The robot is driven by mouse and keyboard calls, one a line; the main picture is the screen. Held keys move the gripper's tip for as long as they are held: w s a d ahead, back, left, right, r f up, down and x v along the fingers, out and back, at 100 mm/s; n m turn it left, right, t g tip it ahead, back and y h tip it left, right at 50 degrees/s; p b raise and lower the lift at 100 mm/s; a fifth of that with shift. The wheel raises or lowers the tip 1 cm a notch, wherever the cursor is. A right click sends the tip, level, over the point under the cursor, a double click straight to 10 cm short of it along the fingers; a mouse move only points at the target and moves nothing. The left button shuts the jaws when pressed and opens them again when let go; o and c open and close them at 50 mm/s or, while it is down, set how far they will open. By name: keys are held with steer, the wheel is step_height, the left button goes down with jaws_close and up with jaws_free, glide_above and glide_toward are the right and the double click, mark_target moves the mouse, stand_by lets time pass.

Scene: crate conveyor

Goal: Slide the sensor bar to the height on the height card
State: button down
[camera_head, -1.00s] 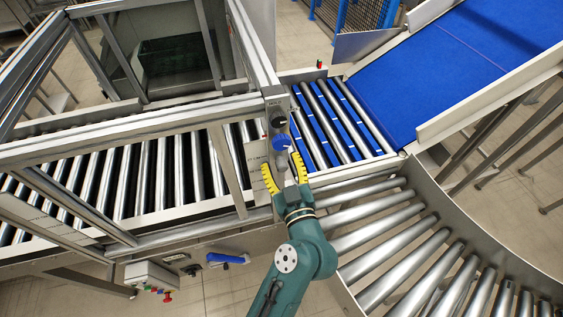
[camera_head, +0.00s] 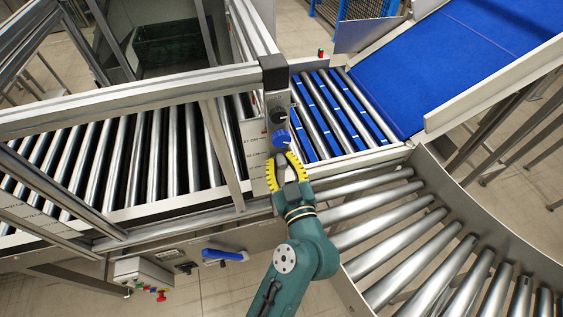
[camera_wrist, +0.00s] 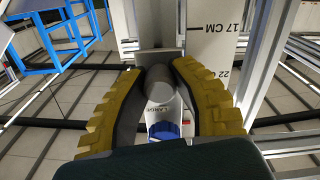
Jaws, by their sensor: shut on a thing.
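My gripper (camera_head: 284,163) has its yellow fingers closed just below the blue knob (camera_head: 281,138) of a narrow grey panel. In the wrist view my gripper (camera_wrist: 160,85) is shut on a grey round grip (camera_wrist: 158,92), with a flat grey block (camera_wrist: 160,62) beyond it. The grip seems to belong to the sensor bar, but the rest of the bar cannot be made out. A pale scale plate (camera_wrist: 212,30) beside it reads 17 CM and 22 CM. The plate (camera_head: 254,148) stands left of the fingers in the head view. I cannot make out the height card for certain.
A black knob (camera_head: 278,117) sits above the blue one. A metal frame (camera_head: 150,95) encloses the roller conveyor (camera_head: 140,160) at left. Curved rollers (camera_head: 410,260) lie at right, and a blue belt (camera_head: 460,55) slopes behind. A control box (camera_head: 143,270) is at lower left.

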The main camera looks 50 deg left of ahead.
step_height(320, 180, down, 7)
steer(key=b, duration=0.6)
steer(key=shift+f, duration=0.2)
steer(key=shift+r, duration=0.1)
steer(key=c, duration=0.8)
jaws_free()
steer(key=v, duration=1.2)
